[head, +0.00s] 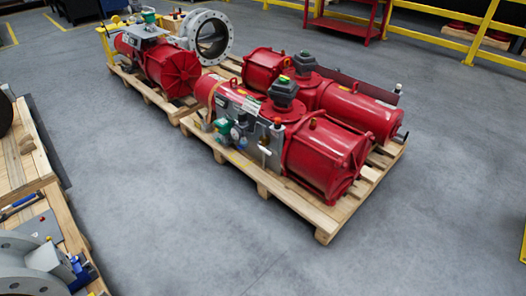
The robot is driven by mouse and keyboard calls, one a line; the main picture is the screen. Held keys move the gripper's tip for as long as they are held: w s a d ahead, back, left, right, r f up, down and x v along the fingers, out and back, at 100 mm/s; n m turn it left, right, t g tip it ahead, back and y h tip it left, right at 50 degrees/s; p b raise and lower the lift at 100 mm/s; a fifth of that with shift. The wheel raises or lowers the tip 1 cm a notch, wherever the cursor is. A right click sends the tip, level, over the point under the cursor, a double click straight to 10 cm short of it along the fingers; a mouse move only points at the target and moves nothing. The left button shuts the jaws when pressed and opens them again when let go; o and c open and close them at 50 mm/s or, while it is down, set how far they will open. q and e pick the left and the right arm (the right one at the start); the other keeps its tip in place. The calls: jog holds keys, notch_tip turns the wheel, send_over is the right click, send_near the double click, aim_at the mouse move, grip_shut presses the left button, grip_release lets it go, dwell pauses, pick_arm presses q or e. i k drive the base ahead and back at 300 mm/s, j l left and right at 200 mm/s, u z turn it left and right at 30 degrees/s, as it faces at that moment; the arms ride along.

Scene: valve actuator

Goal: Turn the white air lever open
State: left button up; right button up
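A small white lever (264,149) hangs on the control panel at the front side of the nearer red valve actuator (318,157). The actuator lies on a wooden pallet (325,217) in the middle of the floor. Neither of my grippers is in the head view, and nothing touches the lever.
A second pallet with a red actuator (172,70) and a grey flanged valve (211,38) stands behind left. Pallets with flanged parts (22,268) line the left edge. Yellow railings (480,32) run along the back right. The grey floor (170,215) in front is clear.

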aim_at(262, 149)
jog(key=i+l, duration=0.15)
jog(key=i, duration=0.35)
jog(key=i+l+z, duration=0.1)
jog(key=i, duration=0.4)
